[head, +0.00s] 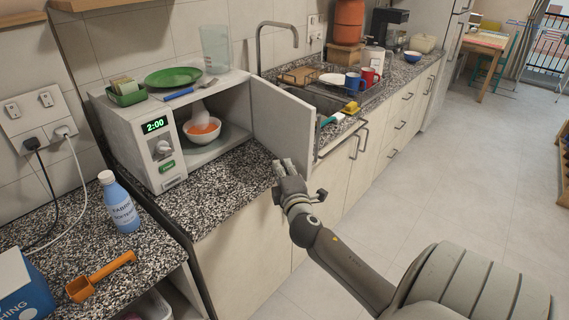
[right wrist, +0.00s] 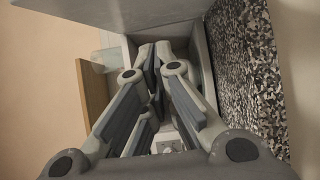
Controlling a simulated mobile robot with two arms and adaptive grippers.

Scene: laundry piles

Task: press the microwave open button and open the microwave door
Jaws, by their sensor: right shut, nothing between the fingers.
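The white microwave (head: 140,155) stands on the counter at the left in the head view. Its front panel shows a green 2:00 display, a knob (head: 162,148), a small green label and a pale button (head: 174,183) at the bottom. The microwave door (head: 284,122) stands wide open, swung out to the right. A white bowl (head: 202,135) with orange food sits inside. My right gripper (head: 284,168) is shut and empty, near the door's lower edge; I cannot tell if they touch. It also shows shut in the right wrist view (right wrist: 153,58). My left gripper is out of view.
A green plate (head: 173,77), a sponge tray and a clear container (head: 215,50) stand on the microwave. A blue bottle (head: 118,205) and an orange scoop (head: 100,277) are on the front-left counter. A sink with mugs lies beyond the door. The floor at right is clear.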

